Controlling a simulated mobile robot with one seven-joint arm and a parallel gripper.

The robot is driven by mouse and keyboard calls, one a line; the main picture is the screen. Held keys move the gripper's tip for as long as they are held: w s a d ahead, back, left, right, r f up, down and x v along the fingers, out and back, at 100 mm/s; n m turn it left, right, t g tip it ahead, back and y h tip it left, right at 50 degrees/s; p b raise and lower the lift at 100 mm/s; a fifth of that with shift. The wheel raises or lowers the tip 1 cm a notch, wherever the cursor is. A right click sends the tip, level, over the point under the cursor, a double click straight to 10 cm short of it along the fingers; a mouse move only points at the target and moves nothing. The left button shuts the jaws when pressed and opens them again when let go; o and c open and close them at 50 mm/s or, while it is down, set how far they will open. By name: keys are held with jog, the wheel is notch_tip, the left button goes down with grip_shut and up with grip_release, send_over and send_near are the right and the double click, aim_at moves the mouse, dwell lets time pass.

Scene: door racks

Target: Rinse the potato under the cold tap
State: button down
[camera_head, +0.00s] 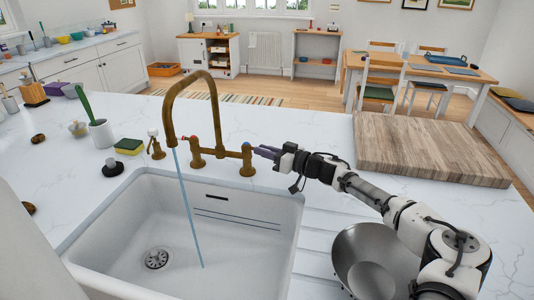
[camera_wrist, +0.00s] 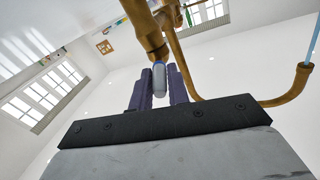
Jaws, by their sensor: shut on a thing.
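My gripper (camera_head: 262,152) is at the right side of the brass tap (camera_head: 213,95). In the wrist view its purple fingers (camera_wrist: 160,90) are shut on a pale lever with a blue end (camera_wrist: 160,78), the cold tap handle. A thin stream of water (camera_head: 187,210) falls from the spout into the white sink (camera_head: 135,205). No potato shows in the sink. A small brown lump (camera_head: 38,138) and another brown lump (camera_head: 28,208) lie on the counter at the left; I cannot tell whether either is the potato.
A sponge (camera_head: 129,146), a black-based stopper (camera_head: 113,168) and a white cup with a green-handled brush (camera_head: 101,132) stand left of the tap. A wooden board (camera_head: 430,148) lies at the right. A metal bowl (camera_head: 350,245) sits on the drainer under my arm.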

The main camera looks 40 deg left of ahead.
jog(key=c, duration=1.3)
grip_release()
jog(key=shift+c, duration=0.2)
jog(key=w+d+b, duration=0.1)
jog(key=d+b, duration=0.3)
jog(key=d, duration=0.9)
jog(key=shift+w+d, duration=0.25)
jog(key=shift+d, duration=0.15)
jog(key=shift+r, duration=0.1)
